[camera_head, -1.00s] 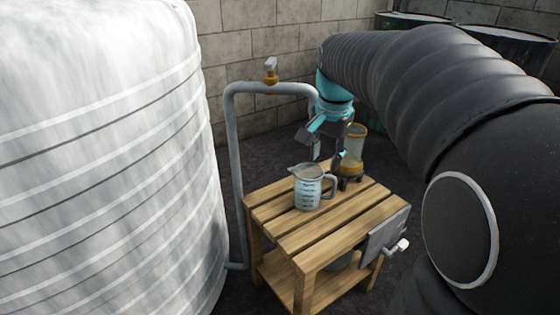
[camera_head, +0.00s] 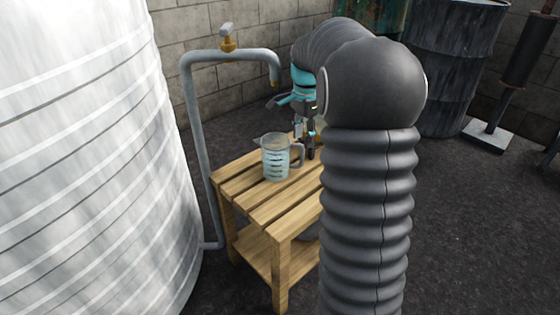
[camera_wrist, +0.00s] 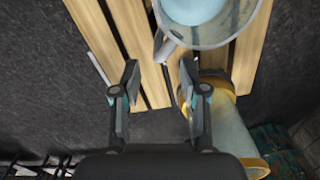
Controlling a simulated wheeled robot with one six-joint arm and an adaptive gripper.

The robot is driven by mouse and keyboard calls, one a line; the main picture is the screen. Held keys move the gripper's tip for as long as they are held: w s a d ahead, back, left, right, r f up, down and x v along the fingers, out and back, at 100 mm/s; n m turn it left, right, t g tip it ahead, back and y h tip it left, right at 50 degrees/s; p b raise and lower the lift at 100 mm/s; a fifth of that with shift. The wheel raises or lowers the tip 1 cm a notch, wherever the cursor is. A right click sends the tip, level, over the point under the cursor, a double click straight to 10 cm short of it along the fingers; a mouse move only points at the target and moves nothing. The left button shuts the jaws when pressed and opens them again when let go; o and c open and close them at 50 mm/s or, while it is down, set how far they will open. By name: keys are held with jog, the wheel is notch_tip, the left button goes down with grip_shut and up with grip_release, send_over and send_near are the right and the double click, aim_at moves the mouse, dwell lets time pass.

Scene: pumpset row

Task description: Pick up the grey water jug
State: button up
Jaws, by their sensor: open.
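The grey water jug (camera_head: 276,160), clear-sided with dark measuring marks and bluish contents, stands upright on the slatted wooden table (camera_head: 255,205). Its handle is on its right side. In the wrist view the jug (camera_wrist: 207,38) is at the top, with its handle reaching down towards the space between my fingertips. My gripper (camera_wrist: 160,78) is open and empty, pointing at the handle. In the head view my gripper (camera_head: 306,148) is just right of the jug, close to the handle. Whether a finger touches it I cannot tell.
An amber-rimmed glass lantern-like object (camera_wrist: 236,125) stands close to my right finger in the wrist view. A bent grey pipe (camera_head: 193,120) with a brass tap (camera_head: 227,40) rises behind the table. A large white tank (camera_head: 80,150) is at left, dark drums (camera_head: 455,70) at back right.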

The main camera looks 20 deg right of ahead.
aim_at(303, 150)
jog(key=shift+s+f+b, duration=0.1)
jog(key=shift+f+b, duration=0.3)
jog(key=shift+f, duration=3.2)
grip_shut()
